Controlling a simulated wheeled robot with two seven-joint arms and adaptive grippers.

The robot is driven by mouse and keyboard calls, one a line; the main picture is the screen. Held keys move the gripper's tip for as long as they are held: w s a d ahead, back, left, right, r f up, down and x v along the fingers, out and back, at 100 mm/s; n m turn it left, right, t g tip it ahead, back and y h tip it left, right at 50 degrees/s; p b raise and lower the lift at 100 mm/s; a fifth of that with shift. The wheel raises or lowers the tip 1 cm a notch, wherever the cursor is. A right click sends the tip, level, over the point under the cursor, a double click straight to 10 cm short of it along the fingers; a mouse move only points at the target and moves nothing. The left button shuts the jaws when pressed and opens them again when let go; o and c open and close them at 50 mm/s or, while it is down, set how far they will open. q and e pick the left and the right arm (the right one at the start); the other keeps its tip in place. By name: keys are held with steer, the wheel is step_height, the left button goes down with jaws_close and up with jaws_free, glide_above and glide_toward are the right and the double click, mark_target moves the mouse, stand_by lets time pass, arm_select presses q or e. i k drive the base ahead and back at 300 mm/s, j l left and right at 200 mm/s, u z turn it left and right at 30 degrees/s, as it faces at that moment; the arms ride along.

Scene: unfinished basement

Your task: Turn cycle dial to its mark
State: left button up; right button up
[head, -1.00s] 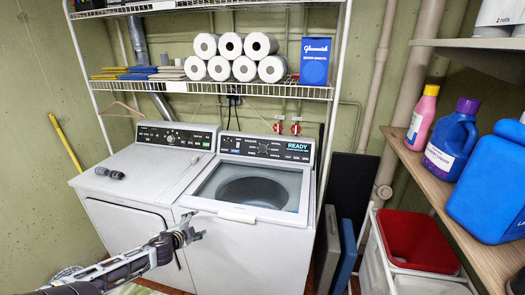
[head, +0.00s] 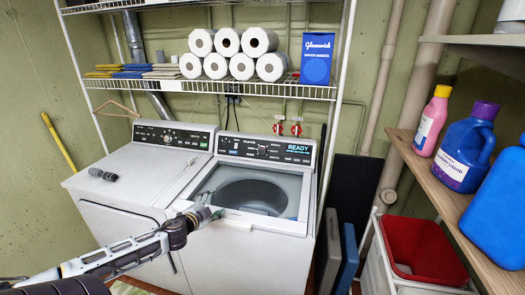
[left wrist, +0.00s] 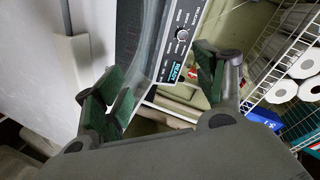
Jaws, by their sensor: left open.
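The dial also shows in the left wrist view (left wrist: 183,35), beyond the fingers. The mark at the dial is too small to read. The dryer (head: 125,232) on the left has its own dial (head: 168,138). My left gripper (head: 210,214) is in front of the washer's front top edge, well short of the panel. Its green-padded fingers stand apart and empty in the left wrist view (left wrist: 160,88). My right gripper is out of view.
The washer's top opening (head: 250,195) lies between my left gripper and the panel. A wire shelf (head: 290,91) with paper rolls (head: 228,42) and a blue box (head: 317,58) hangs above. A wooden shelf (head: 440,180) with bottles stands at the right, above a red bin (head: 418,250).

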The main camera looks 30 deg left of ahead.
mark_target(261, 150)
steer(key=i+j, duration=0.2)
steer(key=i, duration=0.4)
steer(key=i+j, duration=0.15)
steer(key=i, duration=0.45)
